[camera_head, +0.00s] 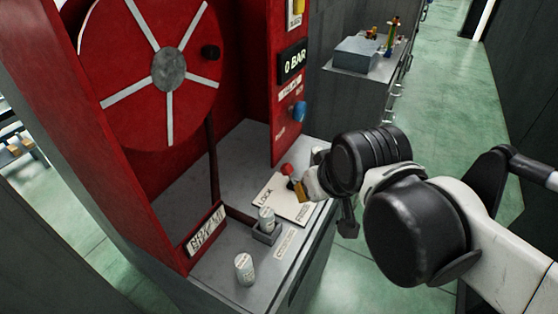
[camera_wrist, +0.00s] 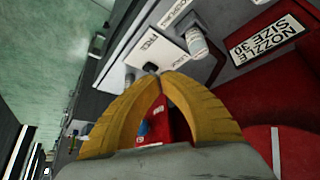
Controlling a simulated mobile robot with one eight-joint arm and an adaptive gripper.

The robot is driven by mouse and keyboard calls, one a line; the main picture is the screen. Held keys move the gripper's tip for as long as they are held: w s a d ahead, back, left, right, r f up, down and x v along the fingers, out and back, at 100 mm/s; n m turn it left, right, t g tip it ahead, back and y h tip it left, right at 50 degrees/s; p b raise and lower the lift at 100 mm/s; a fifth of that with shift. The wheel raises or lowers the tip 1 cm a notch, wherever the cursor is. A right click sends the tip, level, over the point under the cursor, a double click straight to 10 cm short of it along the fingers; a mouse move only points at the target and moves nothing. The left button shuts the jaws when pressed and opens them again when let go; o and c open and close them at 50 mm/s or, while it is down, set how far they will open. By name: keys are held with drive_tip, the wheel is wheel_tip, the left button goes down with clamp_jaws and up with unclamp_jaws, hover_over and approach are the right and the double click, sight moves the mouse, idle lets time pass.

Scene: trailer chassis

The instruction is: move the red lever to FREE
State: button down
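The red lever (camera_head: 287,170) has a red knob on a dark stem and stands at the back edge of a white plate (camera_head: 276,202) in the head view. The plate reads LOCK on its left and FREE on its right. My gripper (camera_head: 299,189) is just right of the lever, its yellow fingers close beside the stem. In the wrist view the plate (camera_wrist: 158,50) shows beyond the fingertips, and my gripper (camera_wrist: 158,72) has its two curved yellow fingers nearly meeting at the tips. I cannot make out the lever between them; contact is unclear.
A white cylinder (camera_head: 266,220) stands in a grey holder and another (camera_head: 244,269) stands on the counter in front. A large red reel (camera_head: 168,72) and a panel with a blue knob (camera_head: 298,111) rise behind. A grey box (camera_head: 356,51) sits on a farther counter.

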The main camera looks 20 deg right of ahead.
drive_tip(key=w+r+n+g+p, duration=0.2)
drive_tip(key=w+r, duration=0.1)
drive_tip(key=w, duration=0.3)
drive_tip(key=n+g+y+p, duration=0.1)
drive_tip(key=n+g+p, duration=0.2)
drive_tip(key=n+p, duration=0.25)
hover_over(290, 174)
drive_tip(key=w+a, duration=0.1)
drive_tip(key=w, duration=0.3)
wheel_tip(290, 174, down, 5)
drive_tip(key=shift+a+r+n+b, duration=0.1)
drive_tip(key=shift+a+n+b, duration=0.1)
drive_tip(key=shift+n+b, duration=0.15)
drive_tip(key=f+b, duration=0.1)
drive_tip(key=f, duration=0.5)
drive_tip(key=w+a+f+b, duration=0.1)
drive_tip(key=f, duration=0.2)
drive_tip(key=shift+w+f+b, duration=0.1)
drive_tip(key=shift+f+b, duration=0.25)
drive_tip(key=shift+f, duration=0.05)
